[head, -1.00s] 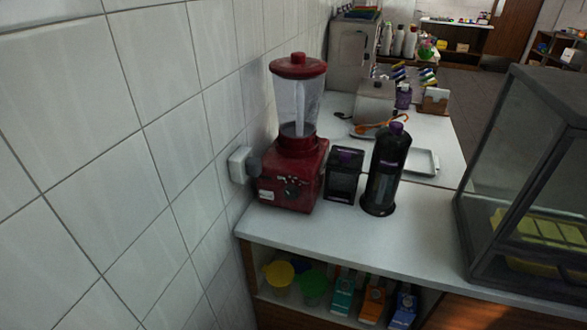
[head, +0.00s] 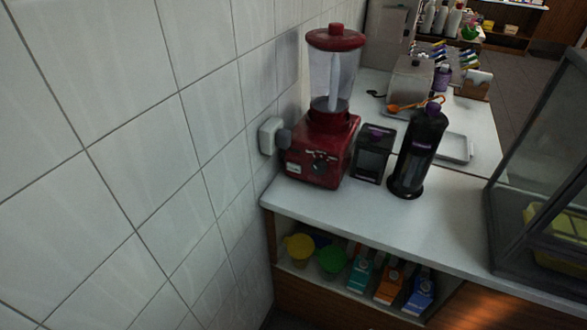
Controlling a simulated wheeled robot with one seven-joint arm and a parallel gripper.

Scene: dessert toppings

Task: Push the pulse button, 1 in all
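A red blender (head: 318,150) with a clear jar (head: 333,80) and a red lid (head: 336,38) stands upright at the left end of the white counter, close to the tiled wall. Its front panel (head: 318,165) faces me and carries a small dark knob or buttons. They are too small to tell the pulse button apart. The lid sits on the jar, and the jar sits on the base. My gripper is not in the head view, and nothing touches the blender from the front.
A black box-shaped device (head: 372,154) and a tall black bottle (head: 417,152) stand right of the blender. A wall socket (head: 270,136) is left of it. The counter front (head: 350,205) is bare. A glass case (head: 540,170) stands at the right. Cups and cartons fill the shelf below.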

